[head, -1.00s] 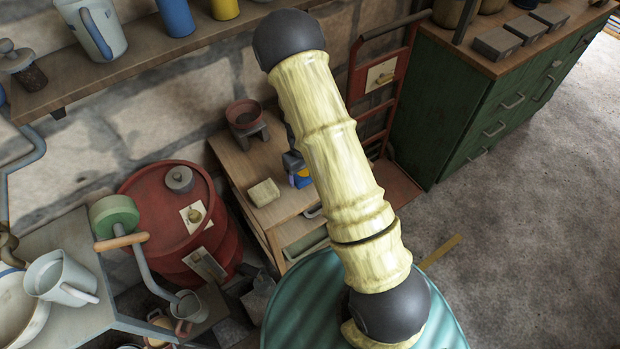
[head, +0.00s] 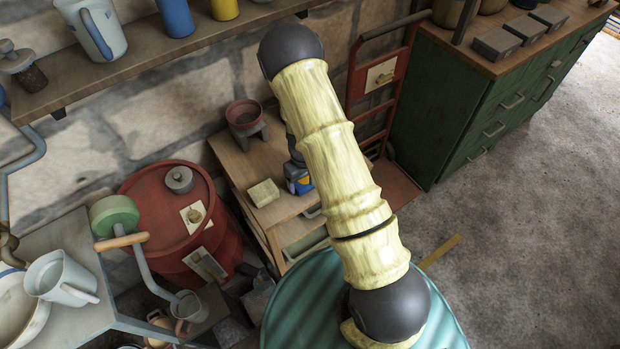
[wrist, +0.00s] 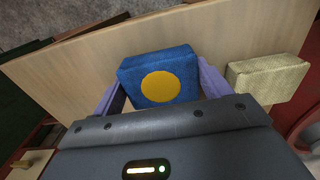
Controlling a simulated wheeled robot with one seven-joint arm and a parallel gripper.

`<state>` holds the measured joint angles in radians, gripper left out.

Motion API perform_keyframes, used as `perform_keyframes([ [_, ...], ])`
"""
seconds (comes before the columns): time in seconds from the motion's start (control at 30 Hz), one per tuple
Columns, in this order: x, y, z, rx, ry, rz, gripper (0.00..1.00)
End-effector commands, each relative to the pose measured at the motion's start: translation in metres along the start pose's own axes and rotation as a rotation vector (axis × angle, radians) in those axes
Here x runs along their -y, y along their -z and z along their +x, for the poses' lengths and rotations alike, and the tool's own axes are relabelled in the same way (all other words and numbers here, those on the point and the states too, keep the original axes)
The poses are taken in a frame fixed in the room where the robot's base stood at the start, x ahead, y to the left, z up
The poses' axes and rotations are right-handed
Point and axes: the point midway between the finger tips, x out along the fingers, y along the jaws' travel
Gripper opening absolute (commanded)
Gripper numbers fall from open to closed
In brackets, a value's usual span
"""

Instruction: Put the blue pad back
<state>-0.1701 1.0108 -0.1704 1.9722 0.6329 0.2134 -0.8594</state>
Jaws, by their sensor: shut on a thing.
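The blue pad (wrist: 182,62), with a yellow disc on its face, sits between the two purple fingers of my gripper (wrist: 160,90) in the wrist view. My gripper is shut on it. The pad is over the small wooden table (wrist: 75,75); I cannot tell whether it touches the top. In the head view the pad (head: 299,181) shows only in part, since my arm hides the rest and most of the gripper.
A pale yellow block (head: 263,193) lies on the table beside the blue pad. A brown pot on a stand (head: 245,121) is at the table's back. A red drum (head: 165,225) stands to the left, a red hand truck (head: 377,85) and a green cabinet (head: 455,110) to the right.

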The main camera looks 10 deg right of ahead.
Motion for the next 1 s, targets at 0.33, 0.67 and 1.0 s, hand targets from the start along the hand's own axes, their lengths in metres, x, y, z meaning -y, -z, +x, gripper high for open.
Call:
perform_keyframes([
  [0.33,0.0,0.0,0.003,0.0,0.0,0.0,0.98],
  [0.67,0.0,0.0,-0.005,-0.001,0.0,0.001,0.98],
  [1.0,0.0,0.001,-0.054,-0.004,-0.001,0.001,0.98],
])
